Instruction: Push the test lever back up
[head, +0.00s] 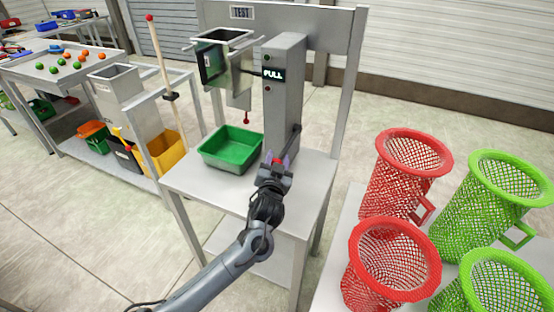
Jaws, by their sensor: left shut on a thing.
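The test stand's grey column (287,70) stands on a metal table. The test lever (296,137) is a dark bar on the column's right side, slanting down toward its red end. My left gripper (278,160) is at the lower end of the lever, shut on it, with a bit of red showing between the fingers. The gripper hides most of that end. My right gripper is not in view.
A clear hopper (213,64) hangs left of the column above a green tray (228,164). Red mesh baskets (412,152) and green mesh baskets (508,180) stand at the right. A long red-tipped stick (158,50) rises at the left.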

